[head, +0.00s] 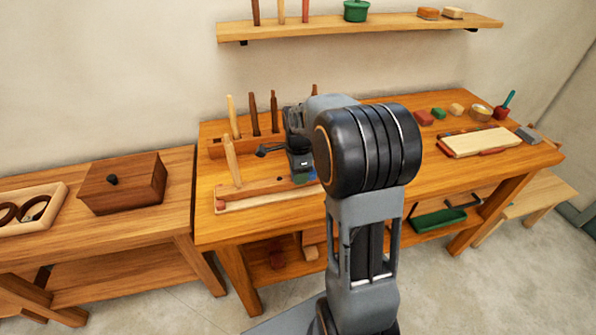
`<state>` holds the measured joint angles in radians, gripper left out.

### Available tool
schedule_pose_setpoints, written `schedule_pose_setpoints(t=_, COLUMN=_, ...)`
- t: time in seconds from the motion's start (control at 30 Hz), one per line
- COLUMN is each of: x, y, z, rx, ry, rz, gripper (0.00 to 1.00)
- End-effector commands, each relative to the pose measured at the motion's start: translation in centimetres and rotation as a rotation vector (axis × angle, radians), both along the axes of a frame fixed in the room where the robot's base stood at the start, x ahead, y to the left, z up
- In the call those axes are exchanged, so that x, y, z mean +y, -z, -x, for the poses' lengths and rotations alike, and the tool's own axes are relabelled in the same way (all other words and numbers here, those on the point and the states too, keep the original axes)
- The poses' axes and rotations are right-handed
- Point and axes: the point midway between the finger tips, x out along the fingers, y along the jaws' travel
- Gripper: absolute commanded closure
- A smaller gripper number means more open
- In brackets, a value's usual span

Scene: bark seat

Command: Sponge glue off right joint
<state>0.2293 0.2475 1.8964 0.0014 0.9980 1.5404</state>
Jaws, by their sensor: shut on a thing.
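A pale wooden board with a darker, reddish-brown bar on it (262,192) lies at the front left of the workbench. A light peg (231,160) stands tilted at its left end. My gripper (303,178) is low over the board's right part, mostly hidden by my arm. The right joint is hidden behind my gripper and arm, so I cannot see any glue there. A small tan block (457,109), possibly a sponge, lies at the back right of the bench.
Behind the board, a rack (217,149) holds upright tools. A lidded box (122,183) stands on the left table.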

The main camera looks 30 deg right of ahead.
Motion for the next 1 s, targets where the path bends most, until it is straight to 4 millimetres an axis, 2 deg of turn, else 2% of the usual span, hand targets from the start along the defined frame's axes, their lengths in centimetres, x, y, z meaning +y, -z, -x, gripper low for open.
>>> schedule_pose_setpoints(t=0.17, x=0.0, y=-0.9, z=0.1, rx=0.005, ry=0.0, rz=-0.001, gripper=0.72)
schedule_pose_setpoints(t=0.63, x=0.0, y=-5.8, z=0.0, rx=0.0, ry=0.0, rz=0.0, gripper=0.72)
schedule_pose_setpoints(t=1.0, x=0.0, y=-6.0, z=0.0, rx=0.0, ry=0.0, rz=0.0, gripper=0.72)
